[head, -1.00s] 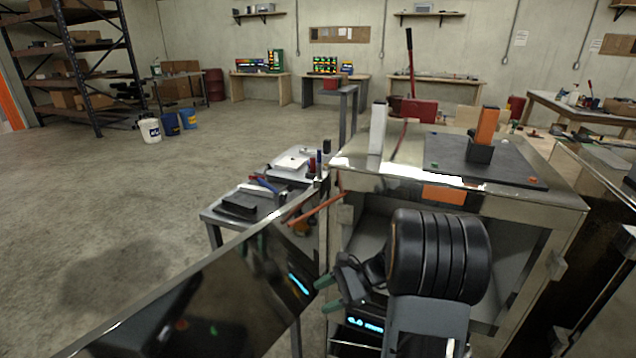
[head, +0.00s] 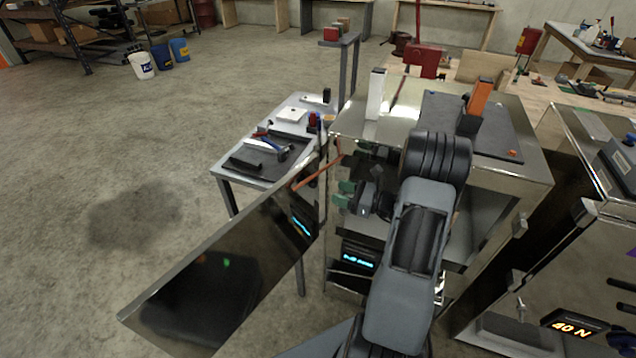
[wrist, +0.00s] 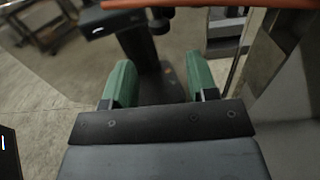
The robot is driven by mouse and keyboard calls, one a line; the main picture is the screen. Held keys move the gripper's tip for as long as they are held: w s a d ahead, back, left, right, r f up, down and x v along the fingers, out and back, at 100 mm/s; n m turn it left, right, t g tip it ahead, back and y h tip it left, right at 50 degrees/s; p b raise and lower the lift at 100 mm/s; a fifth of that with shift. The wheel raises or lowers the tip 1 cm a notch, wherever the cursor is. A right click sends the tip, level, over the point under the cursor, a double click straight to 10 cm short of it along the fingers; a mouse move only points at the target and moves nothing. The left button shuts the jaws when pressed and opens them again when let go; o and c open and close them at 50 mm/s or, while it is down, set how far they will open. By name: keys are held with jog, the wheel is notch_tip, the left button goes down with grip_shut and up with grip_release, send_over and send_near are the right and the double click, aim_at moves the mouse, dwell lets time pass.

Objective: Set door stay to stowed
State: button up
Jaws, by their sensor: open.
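The door stay is a thin orange-red rod (head: 315,176) that spans from the cabinet's front edge to the top of the open door (head: 215,275). In the wrist view the stay (wrist: 225,4) crosses the top edge of the picture, beyond my fingertips. My gripper (head: 344,194) is at the cabinet's front opening, just right of and a little below the stay. Its green fingers (wrist: 160,78) are apart with nothing between them. The stay's end fittings are too small to make out.
The shiny door stands swung out to the left, mirroring my arm. The cabinet (head: 385,118) has a white post (head: 376,95) and a dark plate with an orange block (head: 481,97) on top. A tool table (head: 240,173) stands behind the door. Open floor lies left.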

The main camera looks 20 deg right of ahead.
jog(key=p+x, duration=0.1)
jog(key=x, duration=0.6)
jog(key=shift+w+a, duration=0.15)
jog(key=shift+w, duration=0.05)
grip_shut()
dwell(0.4)
